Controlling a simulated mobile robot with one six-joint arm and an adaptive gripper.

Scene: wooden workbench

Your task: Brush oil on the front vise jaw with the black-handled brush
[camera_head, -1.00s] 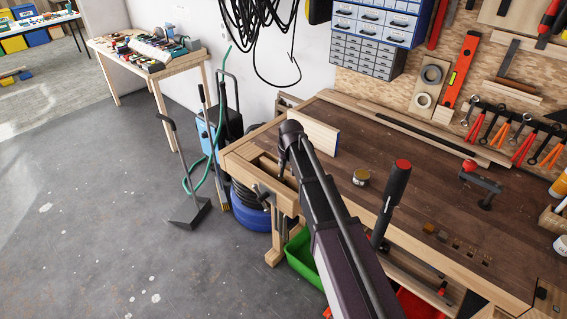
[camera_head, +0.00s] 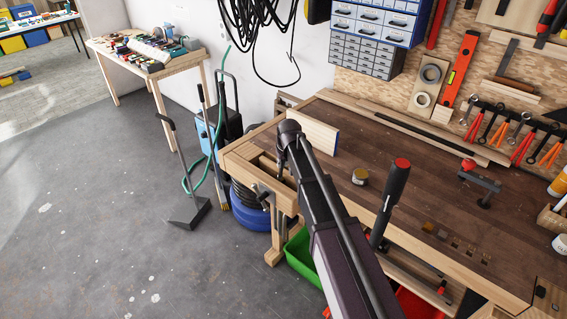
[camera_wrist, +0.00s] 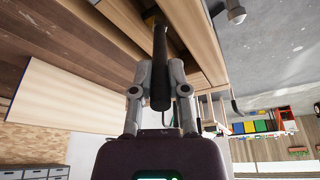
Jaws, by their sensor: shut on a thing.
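My gripper (camera_wrist: 160,70) is shut on the black-handled brush (camera_wrist: 160,88), whose dark handle runs between the fingers in the wrist view. The far end of the brush reaches toward a gap in the light wood, and its bristles cannot be made out clearly. In the head view my gripper (camera_head: 284,163) is over the wooden vise at the left end of the bench, and my own arm hides most of the brush. The front vise jaw (camera_wrist: 194,35) shows as a pale wooden block beside the brush. Contact between bristles and jaw cannot be told.
A pale board (camera_head: 320,136) stands on the bench near my gripper. A small jar (camera_head: 361,176) and an upright black handle with a red top (camera_head: 396,190) stand to the right. A green bin (camera_head: 302,258) is below the bench. Open floor lies to the left.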

